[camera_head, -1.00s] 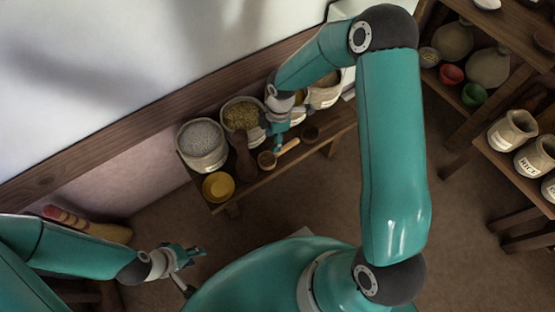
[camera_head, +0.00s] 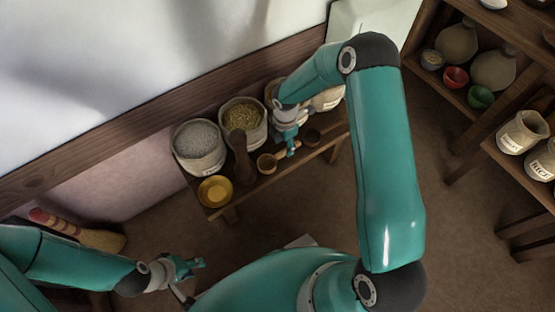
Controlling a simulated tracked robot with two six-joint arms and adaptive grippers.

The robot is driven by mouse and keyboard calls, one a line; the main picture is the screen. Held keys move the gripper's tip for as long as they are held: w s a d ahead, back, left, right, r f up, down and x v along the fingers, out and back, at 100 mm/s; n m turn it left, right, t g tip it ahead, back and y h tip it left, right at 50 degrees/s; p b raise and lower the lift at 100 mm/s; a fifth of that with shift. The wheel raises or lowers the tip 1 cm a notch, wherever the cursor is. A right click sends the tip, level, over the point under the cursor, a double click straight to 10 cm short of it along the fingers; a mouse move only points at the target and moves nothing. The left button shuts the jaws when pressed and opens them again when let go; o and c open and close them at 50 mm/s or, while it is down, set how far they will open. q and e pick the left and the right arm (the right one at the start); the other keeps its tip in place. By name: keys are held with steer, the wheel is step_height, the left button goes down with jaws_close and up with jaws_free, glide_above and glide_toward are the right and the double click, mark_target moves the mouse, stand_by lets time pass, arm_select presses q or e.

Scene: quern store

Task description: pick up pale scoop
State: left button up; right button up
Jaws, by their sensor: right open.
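The pale scoop (camera_head: 266,164) lies on the wooden bench (camera_head: 250,189), its round bowl toward the lower left. Its handle runs up to the right and is partly hidden by my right gripper. My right gripper (camera_head: 288,150) is open, pointing down at the handle. I cannot tell whether its fingers touch the scoop. My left gripper (camera_head: 192,279) is at the lower left, away from the bench, with its fingers apart and nothing between them.
A dark wooden tool (camera_head: 240,158) and a yellow bowl (camera_head: 214,191) stand left of the scoop; a small dark cup (camera_head: 311,138) is to its right. A grey-filled sack (camera_head: 198,148) and a grain sack (camera_head: 243,120) stand behind.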

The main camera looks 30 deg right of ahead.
mark_target(284, 150)
step_height(284, 150, down, 5)
steer(key=shift+d+f+b, duration=0.1)
steer(key=shift+f+b, duration=0.05)
steer(key=shift+b, duration=0.95)
jaws_close()
